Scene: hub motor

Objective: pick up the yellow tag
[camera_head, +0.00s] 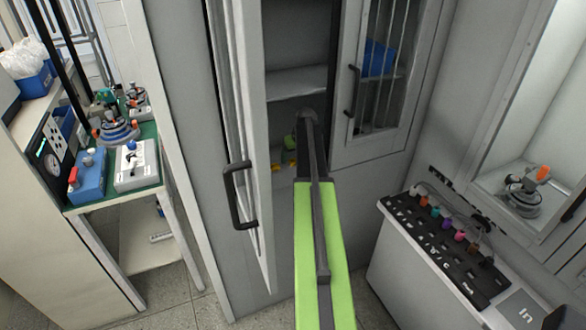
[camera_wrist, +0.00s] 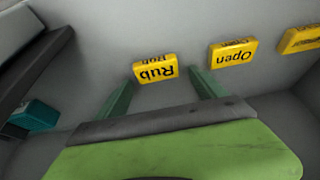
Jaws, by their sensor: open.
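Three yellow tags show in the wrist view, against a pale grey surface. One tag marked "Rub" (camera_wrist: 155,69) lies just beyond and between the fingertips of my gripper (camera_wrist: 163,80). A second tag marked "Open" (camera_wrist: 233,53) lies to its right, outside the right finger. A third tag (camera_wrist: 300,39) is cut off at the right edge. My gripper is open, with its two green fingers spread and nothing held between them. Whether a finger touches the Rub tag is unclear. In the head view, small yellow tags (camera_head: 276,168) show inside the cabinet, partly hidden by my arm.
My arm reaches into an open cabinet; its door with a dark handle (camera_head: 240,195) stands close on the left. A shelf (camera_head: 297,83) is above. A teal block (camera_wrist: 36,116) lies at the left in the wrist view. A bench with coloured knobs (camera_head: 445,240) stands right.

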